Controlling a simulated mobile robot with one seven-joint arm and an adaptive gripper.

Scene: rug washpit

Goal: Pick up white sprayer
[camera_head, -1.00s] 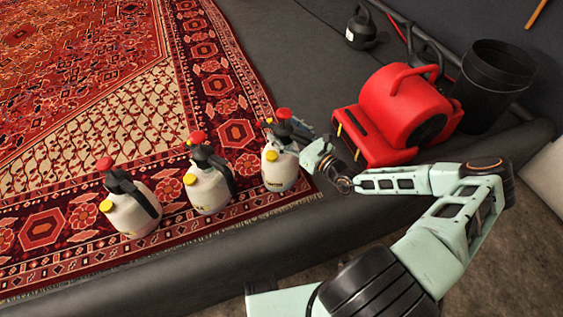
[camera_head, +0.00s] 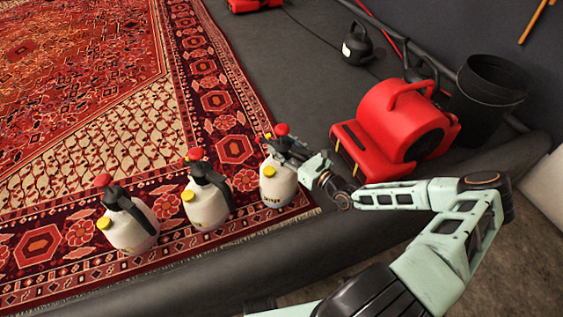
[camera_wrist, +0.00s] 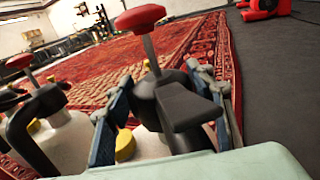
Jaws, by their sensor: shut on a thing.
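Three white sprayers with red knobs, black tops and yellow caps stand in a row on the rug's border in the head view: a left one (camera_head: 130,226), a middle one (camera_head: 207,204) and a right one (camera_head: 278,186). My gripper (camera_head: 291,150) is at the top of the right sprayer. In the wrist view my gripper (camera_wrist: 170,100) has its fingers on either side of that sprayer's black top (camera_wrist: 180,100), shut on it. The red knob (camera_wrist: 139,18) rises above the fingers. Most of its white body is hidden there. The sprayer looks upright.
A red blower (camera_head: 395,118) stands just right of my gripper, with a black bucket (camera_head: 488,92) behind it. A black kettle-shaped thing (camera_head: 357,46) sits farther back. The patterned rug (camera_head: 90,95) lies open to the left.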

